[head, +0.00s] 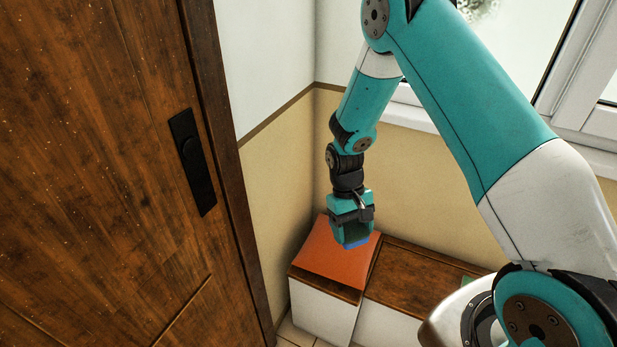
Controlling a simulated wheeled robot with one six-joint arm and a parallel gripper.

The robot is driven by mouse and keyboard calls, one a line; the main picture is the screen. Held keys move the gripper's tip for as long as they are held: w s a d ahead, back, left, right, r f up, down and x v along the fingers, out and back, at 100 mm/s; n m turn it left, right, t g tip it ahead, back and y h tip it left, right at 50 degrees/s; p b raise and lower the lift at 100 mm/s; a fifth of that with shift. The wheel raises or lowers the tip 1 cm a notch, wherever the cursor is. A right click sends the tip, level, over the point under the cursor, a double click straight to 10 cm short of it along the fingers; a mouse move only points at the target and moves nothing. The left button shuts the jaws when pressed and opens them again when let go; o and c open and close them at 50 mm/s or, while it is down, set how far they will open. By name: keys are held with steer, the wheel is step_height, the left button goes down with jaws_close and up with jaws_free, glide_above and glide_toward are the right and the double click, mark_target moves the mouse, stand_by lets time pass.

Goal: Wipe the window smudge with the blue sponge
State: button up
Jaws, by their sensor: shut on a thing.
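My gripper (351,229) points down at the low bench by the wall and is shut on the blue sponge (356,244). Only a strip of the sponge's blue lower edge shows below the fingers; the rest is hidden by the gripper. The sponge is over or on the right part of an orange cushion; I cannot tell whether it touches. The window (535,45) is at the upper right, partly behind my arm. A pale greyish smudge (484,7) shows on its glass at the top edge of the view.
The orange cushion (335,252) lies on the left end of a brown-topped white bench (410,283). A brown wooden door (95,170) with a black handle (190,160) fills the left. The white window sill (425,115) runs behind my arm. A small green thing (467,281) is at the bench's right.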

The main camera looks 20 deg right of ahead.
steer(key=w+d+r+m+t+h+p, duration=0.2)
steer(key=w+d+r+t+h+p, duration=0.15)
steer(key=d+r+p, duration=0.45)
steer(key=w+d+r+m+t+h+p, duration=0.15)
steer(key=w+d+r+h+p, duration=0.25)
steer(key=d+r, duration=0.45)
steer(key=w+d+r+t+h+p, duration=0.2)
steer(key=d+r+t+h+p, duration=0.15)
steer(key=r, duration=0.85)
steer(key=w+d+r+t+h+p, duration=0.2)
steer(key=r+h+p, duration=0.15)
steer(key=r, duration=0.85)
steer(key=w+d+p, duration=0.2)
steer(key=w+d, duration=0.2)
steer(key=shift+d+y+p, duration=0.3)
steer(key=shift+y+p, duration=0.05)
steer(key=shift+p, duration=0.05)
steer(key=shift+w+d+f, duration=0.1)
steer(key=shift+w+d, duration=0.6)
steer(key=shift+d, duration=0.05)
